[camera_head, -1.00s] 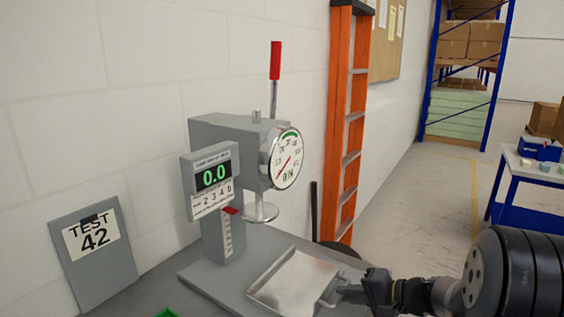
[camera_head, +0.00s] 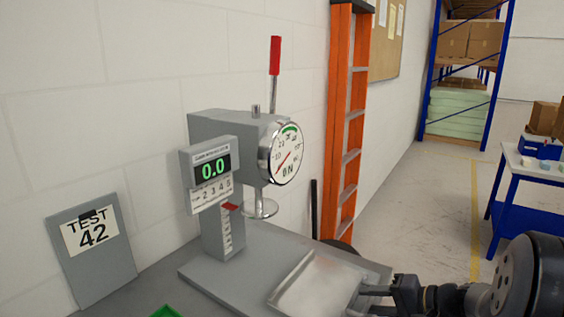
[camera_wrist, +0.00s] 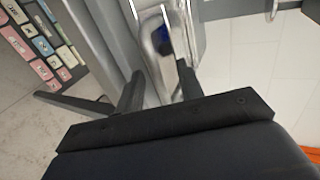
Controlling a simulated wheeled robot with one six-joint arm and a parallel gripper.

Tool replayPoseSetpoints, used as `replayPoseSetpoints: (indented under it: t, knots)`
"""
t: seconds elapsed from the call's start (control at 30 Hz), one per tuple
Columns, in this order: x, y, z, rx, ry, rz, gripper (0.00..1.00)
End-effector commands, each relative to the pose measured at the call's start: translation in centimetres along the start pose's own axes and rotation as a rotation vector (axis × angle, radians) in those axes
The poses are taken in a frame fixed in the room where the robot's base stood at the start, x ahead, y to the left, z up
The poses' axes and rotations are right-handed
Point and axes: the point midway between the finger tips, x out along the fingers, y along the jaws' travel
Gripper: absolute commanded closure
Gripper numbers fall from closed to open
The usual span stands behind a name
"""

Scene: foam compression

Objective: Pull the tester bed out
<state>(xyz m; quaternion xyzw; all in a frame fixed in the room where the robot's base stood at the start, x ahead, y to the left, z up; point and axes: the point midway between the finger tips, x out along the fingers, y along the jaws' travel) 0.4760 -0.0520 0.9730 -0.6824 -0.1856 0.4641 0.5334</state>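The tester bed (camera_head: 318,287) is a shallow silver tray at the front right of the grey foam tester (camera_head: 222,130). It stands out to the right of the round press plate (camera_head: 260,207). Its handle (camera_head: 374,289) is on the bed's right side. My gripper (camera_head: 388,292) is at this handle, coming from the right. The fingers partly hide the handle in the head view.
A sign reading TEST 42 (camera_head: 92,250) leans on the wall at left. The tester's display (camera_head: 211,169) reads 0.0. A green object (camera_head: 166,312) shows at the bottom edge. An orange ladder (camera_head: 346,130) stands behind; a blue table (camera_head: 528,185) is at right.

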Motion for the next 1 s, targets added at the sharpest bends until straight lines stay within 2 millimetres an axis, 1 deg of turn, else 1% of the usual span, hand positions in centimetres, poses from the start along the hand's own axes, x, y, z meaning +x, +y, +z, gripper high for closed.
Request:
replayPoseSetpoints:
  t: [0.5, 1.0]
  knots:
    - [-0.2, -0.1, 0.0, 0.000, 0.001, -0.001, 0.60]
    - [-5.0, -0.6, -0.1, 0.001, 0.003, -0.001, 0.60]
